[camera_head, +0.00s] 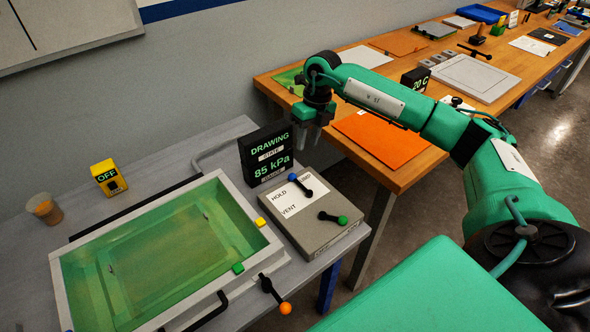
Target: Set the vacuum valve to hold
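The valve box (320,237) stands at the right end of the grey bench, with a white label reading HOLD, VENT and a partly covered third word. Its blue-knobbed lever (301,185) has the knob toward the upper left, between HOLD and the third word. A green-knobbed lever (334,218) sits lower right, its knob pointing right. The black display (266,157) reads DRAWING and 85 kPa. My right gripper (312,134) hangs fingers down above and behind the valve box, apart from both levers. Its finger gap is unclear. My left gripper is out of view.
A green-lined tray (262,247) fills the grey bench left of the valve box. An orange-knobbed lever (275,294) is at its front. A yellow OFF switch (108,177) and a cup (44,208) stand behind it. A wooden bench (395,163) holds an orange mat (381,142).

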